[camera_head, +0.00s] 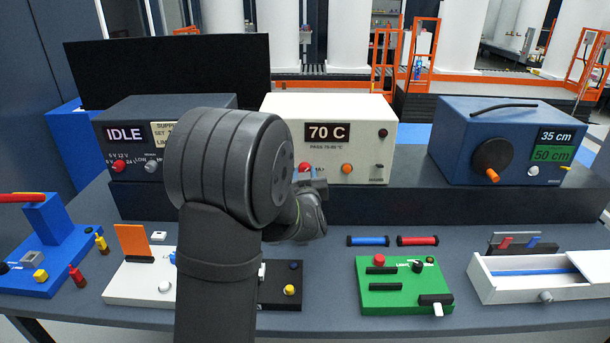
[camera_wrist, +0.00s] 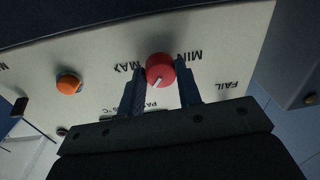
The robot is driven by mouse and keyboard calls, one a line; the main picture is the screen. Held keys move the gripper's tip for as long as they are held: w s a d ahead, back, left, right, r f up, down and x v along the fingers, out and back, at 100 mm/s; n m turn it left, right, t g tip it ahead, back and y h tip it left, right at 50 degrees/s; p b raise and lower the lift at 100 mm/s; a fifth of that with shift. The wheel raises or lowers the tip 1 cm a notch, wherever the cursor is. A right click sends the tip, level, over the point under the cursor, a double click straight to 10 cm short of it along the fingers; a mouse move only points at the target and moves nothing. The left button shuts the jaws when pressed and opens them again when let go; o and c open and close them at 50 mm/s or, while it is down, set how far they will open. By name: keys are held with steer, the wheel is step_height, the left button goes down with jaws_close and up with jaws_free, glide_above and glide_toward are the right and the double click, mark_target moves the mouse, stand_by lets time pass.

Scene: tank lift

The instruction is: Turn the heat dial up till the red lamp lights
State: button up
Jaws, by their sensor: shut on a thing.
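The heat unit is a white box (camera_head: 284,117) at the back middle in the head view, with a display (camera_head: 327,132) reading 70 C. Its red dial (camera_head: 303,168) is partly behind my arm. In the wrist view the red dial (camera_wrist: 159,66) sits below MIN and MAX marks, its white pointer line aimed down and slightly left. My gripper (camera_wrist: 162,84) has a finger on each side of the dial and is shut on it. An orange round piece (camera_wrist: 69,84) sits on the same panel. I cannot make out a lit red lamp.
A grey IDLE unit (camera_head: 220,102) stands left and a blue unit (camera_head: 455,155) with a crank stands right. In front lie a green board (camera_head: 385,300), a white drawer box (camera_head: 510,290) and blue and red cylinders (camera_head: 368,241). My arm covers the middle of the bench.

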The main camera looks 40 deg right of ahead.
steer(key=shift+m, duration=0.7)
steer(key=o, duration=1)
steer(key=shift+c, duration=0.2)
steer(key=v, duration=1.7)
steer(key=shift+s+f, duration=0.15)
steer(key=shift+a, duration=0.15)
